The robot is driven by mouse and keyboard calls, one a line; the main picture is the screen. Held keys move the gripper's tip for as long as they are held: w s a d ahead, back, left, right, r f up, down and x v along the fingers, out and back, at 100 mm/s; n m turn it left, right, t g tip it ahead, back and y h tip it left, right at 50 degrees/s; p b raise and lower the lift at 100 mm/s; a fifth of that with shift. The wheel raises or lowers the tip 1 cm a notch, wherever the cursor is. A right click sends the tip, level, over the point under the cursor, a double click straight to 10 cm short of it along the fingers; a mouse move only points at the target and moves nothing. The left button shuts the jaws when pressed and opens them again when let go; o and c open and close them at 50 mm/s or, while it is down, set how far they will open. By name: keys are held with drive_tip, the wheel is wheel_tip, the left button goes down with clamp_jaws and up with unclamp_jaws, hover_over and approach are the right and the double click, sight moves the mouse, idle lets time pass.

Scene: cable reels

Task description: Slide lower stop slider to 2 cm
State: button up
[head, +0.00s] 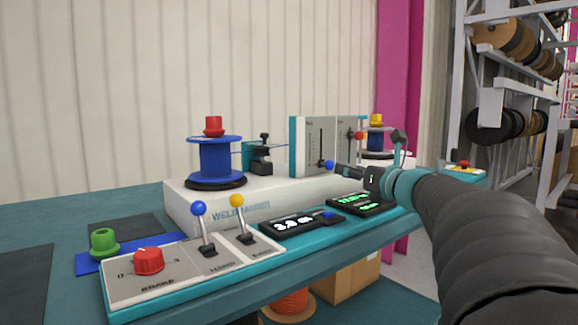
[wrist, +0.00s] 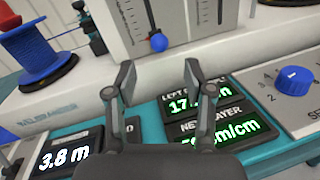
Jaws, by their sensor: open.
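A grey upright panel (head: 308,150) with teal edges stands on the white machine and has vertical slots with scale marks. A blue slider knob (head: 328,164) sits low on its slot; it also shows in the wrist view (wrist: 158,42). A red knob (head: 358,135) sits higher, further right. No label readable here says which is the lower stop. My gripper (wrist: 160,78) is open and empty, its fingers spread to either side below the blue knob in the wrist view, apart from it. In the head view my gripper is right of the blue knob, close to it.
Below my fingers are green-lit displays (wrist: 222,125) and one reading 3.8 m (wrist: 65,157). A blue dial (wrist: 294,80) is at the right. A blue spool (head: 215,158) stands left on the machine. Levers and a red brake knob (head: 149,261) occupy the front console.

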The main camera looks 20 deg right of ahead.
sight(333, 165)
drive_tip(key=w, duration=0.3)
drive_tip(key=w+a, duration=0.1)
drive_tip(key=w, duration=0.5)
drive_tip(key=shift+w+a, duration=0.2)
drive_tip(key=shift+a, duration=0.05)
clamp_jaws()
